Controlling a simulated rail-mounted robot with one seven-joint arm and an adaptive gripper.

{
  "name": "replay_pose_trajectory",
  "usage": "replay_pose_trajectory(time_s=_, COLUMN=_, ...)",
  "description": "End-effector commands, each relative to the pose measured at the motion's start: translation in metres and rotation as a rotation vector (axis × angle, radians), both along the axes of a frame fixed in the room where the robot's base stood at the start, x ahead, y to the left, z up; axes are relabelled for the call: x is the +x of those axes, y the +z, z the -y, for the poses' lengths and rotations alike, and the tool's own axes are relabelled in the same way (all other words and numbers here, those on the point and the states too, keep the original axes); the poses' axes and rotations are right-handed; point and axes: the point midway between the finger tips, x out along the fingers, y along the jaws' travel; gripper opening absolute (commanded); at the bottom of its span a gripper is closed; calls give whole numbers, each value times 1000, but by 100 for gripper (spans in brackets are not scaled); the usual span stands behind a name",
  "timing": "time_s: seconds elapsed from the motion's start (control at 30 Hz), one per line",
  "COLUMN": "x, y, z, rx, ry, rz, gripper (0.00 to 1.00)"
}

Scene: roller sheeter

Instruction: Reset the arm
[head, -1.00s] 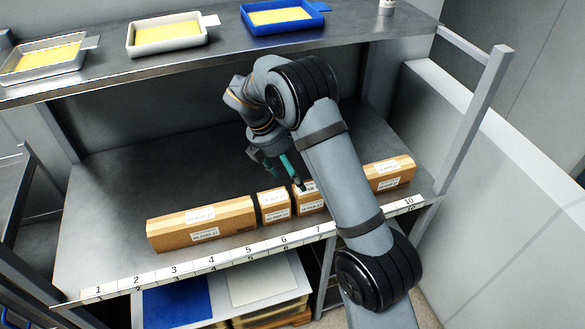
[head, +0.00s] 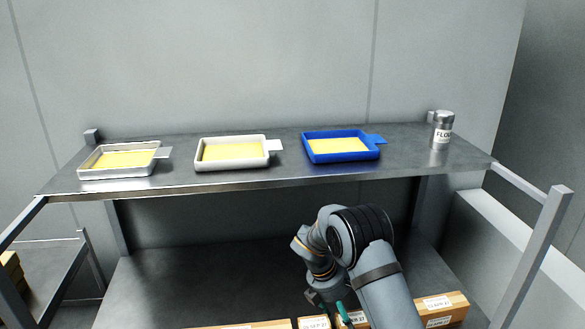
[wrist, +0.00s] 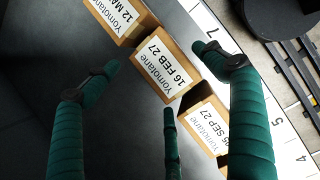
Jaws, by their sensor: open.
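My gripper (head: 330,306) is low over the lower shelf at the bottom of the head view, partly hidden behind my arm. In the wrist view my gripper (wrist: 158,60) has its green fingers spread apart with nothing clasped. Beyond the fingertips is a small cardboard box (wrist: 180,85) labelled "Yomotane 16 FEB 27". Another box (wrist: 120,15), its date partly cut off, lies above it in the picture. A box marked "SEP 27" (wrist: 205,120) is partly hidden by the right finger. I cannot tell whether any finger touches a box.
On the upper shelf (head: 285,172) stand a silver tray (head: 88,173), a white tray (head: 200,162), a blue tray (head: 310,155) and a flour tin (head: 442,130). This shelf overhangs the lower one. A numbered strip (wrist: 272,90) edges the lower shelf, which has bare room at left.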

Motion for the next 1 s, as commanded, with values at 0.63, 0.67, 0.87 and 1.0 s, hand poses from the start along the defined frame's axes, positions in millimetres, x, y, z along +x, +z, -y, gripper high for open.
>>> replay_pose_trajectory(time_s=0.63, x=2, y=6, z=15, rx=0, ry=0, rz=0, gripper=84)
replay_pose_trajectory(time_s=0.67, x=2, y=7, z=15, rx=0, ry=0, rz=0, gripper=84)
replay_pose_trajectory(time_s=0.87, x=2, y=8, z=15, rx=0, ry=0, rz=0, gripper=84)
replay_pose_trajectory(time_s=1.0, x=2, y=7, z=15, rx=0, ry=1, rz=-1, gripper=84)
